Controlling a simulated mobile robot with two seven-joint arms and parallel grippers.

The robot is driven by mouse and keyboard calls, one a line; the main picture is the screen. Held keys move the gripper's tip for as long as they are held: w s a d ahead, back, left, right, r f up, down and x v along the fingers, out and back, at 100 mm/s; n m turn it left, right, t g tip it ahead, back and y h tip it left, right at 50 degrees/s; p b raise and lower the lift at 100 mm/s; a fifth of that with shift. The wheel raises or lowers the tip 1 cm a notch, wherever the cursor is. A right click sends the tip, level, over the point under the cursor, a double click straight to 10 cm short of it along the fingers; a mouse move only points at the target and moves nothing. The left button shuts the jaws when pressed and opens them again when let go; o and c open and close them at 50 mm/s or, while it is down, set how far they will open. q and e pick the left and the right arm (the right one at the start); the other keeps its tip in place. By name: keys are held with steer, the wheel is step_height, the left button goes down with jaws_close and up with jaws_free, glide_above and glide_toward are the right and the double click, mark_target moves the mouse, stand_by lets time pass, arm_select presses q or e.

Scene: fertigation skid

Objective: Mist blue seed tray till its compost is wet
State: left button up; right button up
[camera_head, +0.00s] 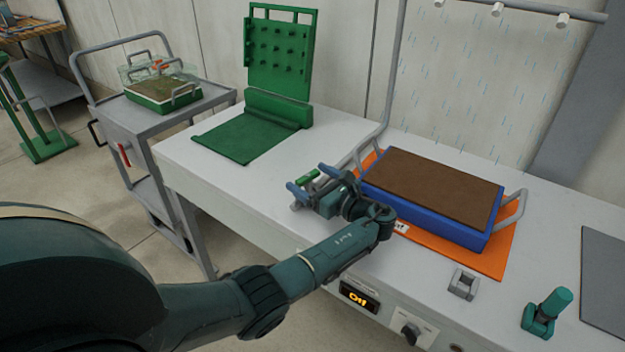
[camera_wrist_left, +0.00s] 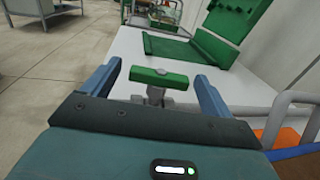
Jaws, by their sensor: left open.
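The blue seed tray (camera_head: 425,222) sits on an orange mat (camera_head: 490,262) on the right part of the white bench, with metal loop handles at its ends. Its compost (camera_head: 430,185) is an even brown. Thin blue mist streaks (camera_head: 475,90) show above and behind it, under a pipe with white nozzles (camera_head: 497,9). A green T-shaped valve handle (camera_head: 307,177) on a grey stem stands left of the tray. My left gripper (camera_head: 312,181) is open, its blue fingers on either side of the green handle (camera_wrist_left: 158,77), without visible grip. My right gripper is not in view.
A green pegged press (camera_head: 278,55) stands at the back left of the bench. A cart (camera_head: 130,115) holds a green tray (camera_head: 162,92) under a clear cover. A lit display (camera_head: 358,297) and knob (camera_head: 411,331) are on the bench front. A grey bracket (camera_head: 463,284) and teal fixture (camera_head: 545,312) stand front right.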

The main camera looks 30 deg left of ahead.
arm_select(q)
steer(key=b+v, duration=0.1)
steer(key=v, duration=1.2)
steer(key=shift+s+d, duration=0.1)
